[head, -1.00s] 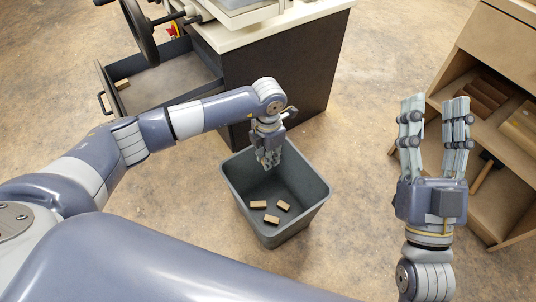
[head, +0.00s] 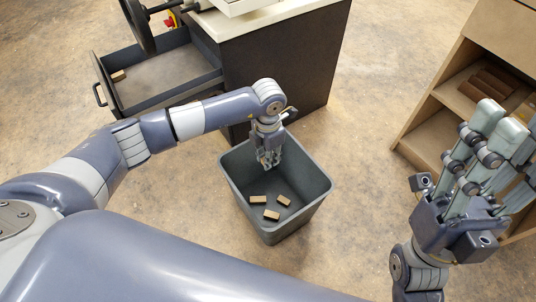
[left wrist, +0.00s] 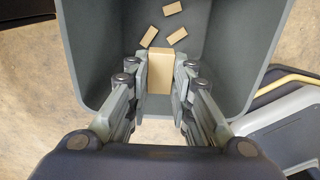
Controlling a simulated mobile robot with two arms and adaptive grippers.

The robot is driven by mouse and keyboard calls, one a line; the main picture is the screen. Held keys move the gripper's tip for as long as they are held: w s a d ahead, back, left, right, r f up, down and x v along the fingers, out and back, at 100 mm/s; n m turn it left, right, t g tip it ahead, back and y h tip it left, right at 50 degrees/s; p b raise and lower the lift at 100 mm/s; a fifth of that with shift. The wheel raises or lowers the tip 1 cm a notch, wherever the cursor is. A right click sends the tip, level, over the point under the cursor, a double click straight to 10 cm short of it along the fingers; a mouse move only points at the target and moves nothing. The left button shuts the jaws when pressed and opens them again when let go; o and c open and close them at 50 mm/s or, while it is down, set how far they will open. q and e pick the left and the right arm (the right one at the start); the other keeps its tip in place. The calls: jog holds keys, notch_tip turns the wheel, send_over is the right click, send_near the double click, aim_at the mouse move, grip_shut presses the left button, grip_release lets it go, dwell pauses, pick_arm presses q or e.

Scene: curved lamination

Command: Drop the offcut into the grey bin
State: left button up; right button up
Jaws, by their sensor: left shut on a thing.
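The grey bin (head: 232,187) stands on the floor in the middle of the head view, with several small wooden blocks (head: 271,215) lying on its bottom. My left gripper (head: 268,162) points down over the bin's far side. In the left wrist view my left gripper (left wrist: 160,80) is shut on the offcut (left wrist: 159,72), a light brown wooden block held between the fingers above the bin (left wrist: 240,50). In the head view the offcut is hidden by the fingers. My right gripper (head: 503,128) is raised at the right, its fingers apart and empty.
An open drawer (head: 160,90) with a small block (head: 119,76) in it juts from a dark cabinet (head: 285,75) behind the bin. A wooden shelf unit (head: 440,110) with brown pieces stands at the right. The floor around the bin's right side is clear.

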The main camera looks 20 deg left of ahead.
pick_arm(q)
jog(key=shift+f, duration=0.15)
jog(key=o, duration=0.8)
notch_tip(320, 180, up, 12)
dwell(0.4)
